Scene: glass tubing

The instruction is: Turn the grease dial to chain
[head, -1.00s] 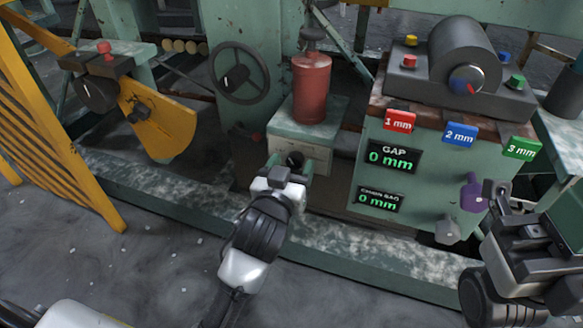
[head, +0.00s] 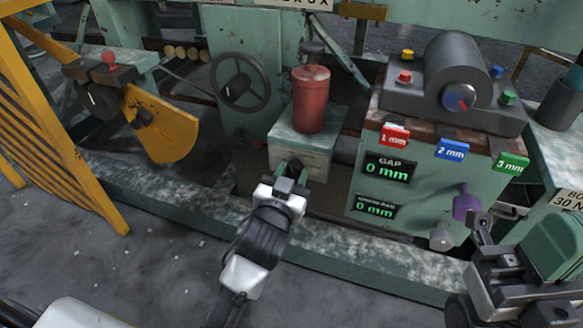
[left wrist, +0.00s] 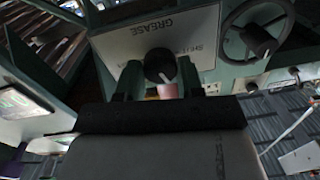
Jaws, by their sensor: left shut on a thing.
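The grease dial (left wrist: 160,66) is a round black knob with a white pointer mark, on a pale panel lettered GREASE (left wrist: 150,32) that appears upside down in the left wrist view. The pointer slants toward the lower right there. My left gripper (left wrist: 158,82) is shut on the dial, one dark finger on each side. In the head view the dial (head: 295,163) is small at the front of the box under the red canister, with my left gripper (head: 288,180) at it. Other lettering on the panel is too unclear to read. My right gripper (head: 486,222) is by a purple knob; its jaws are unclear.
The red canister (head: 311,100) stands on the grease box. To its right is a green cabinet (head: 430,180) with GAP displays reading 0 mm and red, blue and green tags. A handwheel (head: 240,82) and a yellow guard (head: 160,130) stand left.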

